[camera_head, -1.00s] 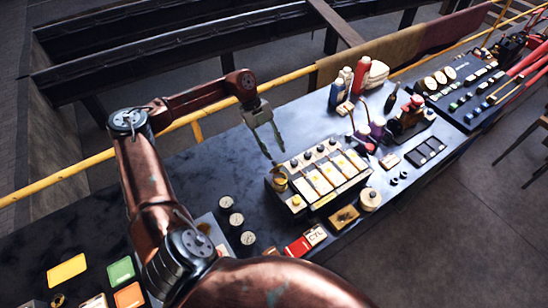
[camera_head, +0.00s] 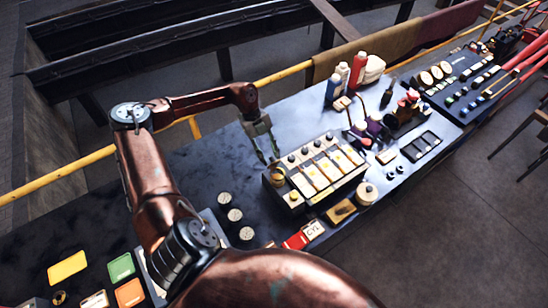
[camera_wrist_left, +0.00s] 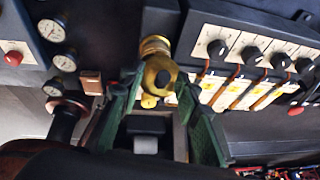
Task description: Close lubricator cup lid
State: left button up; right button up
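The brass lubricator cup (camera_head: 275,176) stands at the left end of a box with several cream panels (camera_head: 318,172). In the left wrist view the cup (camera_wrist_left: 158,74) shows as a rounded brass piece, with a brass ring just beyond it. I cannot tell clearly which part is the lid or how far open it is. My left gripper (camera_head: 270,160) points down just above and behind the cup, fingers apart and empty. In the left wrist view its green-padded fingers (camera_wrist_left: 160,88) are spread on either side of the cup; contact cannot be told. My right gripper is not in view.
Round gauges (camera_head: 234,216) stand left of the box. Bottles (camera_head: 357,70) stand behind it on the bench. A yellow rail (camera_head: 286,75) runs along the bench's far side.

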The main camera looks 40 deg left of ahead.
pick_arm(q)
jog(key=c, duration=0.3)
grip_shut()
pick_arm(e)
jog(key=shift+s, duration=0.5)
